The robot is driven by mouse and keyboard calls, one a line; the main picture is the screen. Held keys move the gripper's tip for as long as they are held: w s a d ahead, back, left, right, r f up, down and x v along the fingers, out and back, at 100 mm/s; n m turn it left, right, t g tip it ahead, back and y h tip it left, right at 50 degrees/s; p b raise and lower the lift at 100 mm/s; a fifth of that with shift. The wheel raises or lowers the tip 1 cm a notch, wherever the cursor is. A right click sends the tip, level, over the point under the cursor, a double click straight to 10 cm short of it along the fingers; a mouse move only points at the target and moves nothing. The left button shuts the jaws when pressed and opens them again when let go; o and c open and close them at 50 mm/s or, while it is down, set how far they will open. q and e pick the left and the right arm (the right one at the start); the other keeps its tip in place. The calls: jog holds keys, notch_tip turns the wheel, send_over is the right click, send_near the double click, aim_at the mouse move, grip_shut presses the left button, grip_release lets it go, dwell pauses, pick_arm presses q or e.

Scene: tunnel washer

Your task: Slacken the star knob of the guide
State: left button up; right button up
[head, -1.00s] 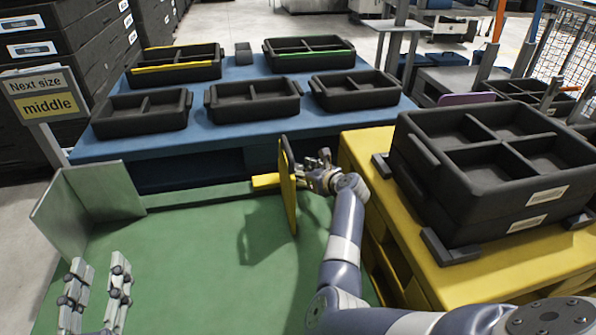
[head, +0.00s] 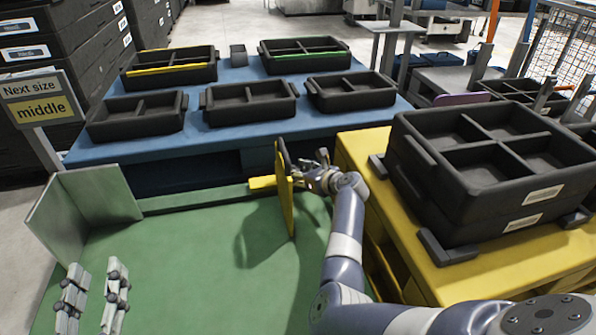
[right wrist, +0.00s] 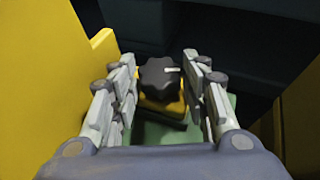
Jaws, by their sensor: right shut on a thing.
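The black star knob (right wrist: 160,78) shows in the right wrist view on a yellow block of the guide, with a short white mark pointing right. My right gripper (right wrist: 160,82) is shut on the knob, one finger on each side. In the head view my right gripper (head: 310,177) is behind the yellow guide plate (head: 284,195), at its right side, and the knob is hidden there. The plate stands upright at the far right edge of the green table (head: 190,260). My left gripper (head: 91,300) is open and empty over the table's near left part.
A yellow stand (head: 425,278) with stacked black divided trays (head: 425,205) is right of my right arm. A blue table (head: 210,137) with several black trays lies behind. A sign (head: 42,98) reads "Next size middle". The green table's middle is clear.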

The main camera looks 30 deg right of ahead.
jog(key=shift+d+n+y, duration=0.1)
jog(key=shift+n+y, duration=0.4)
pick_arm(q)
jog(key=f, duration=0.1)
jog(key=f+g, duration=0.1)
jog(key=shift+a+f+g+y, duration=0.2)
jog(key=shift+f+g+y, duration=0.1)
jog(key=shift+f, duration=0.1)
pick_arm(e)
jog(key=o, duration=0.8)
jog(key=shift+s, duration=0.1)
jog(key=shift+v, duration=3.65)
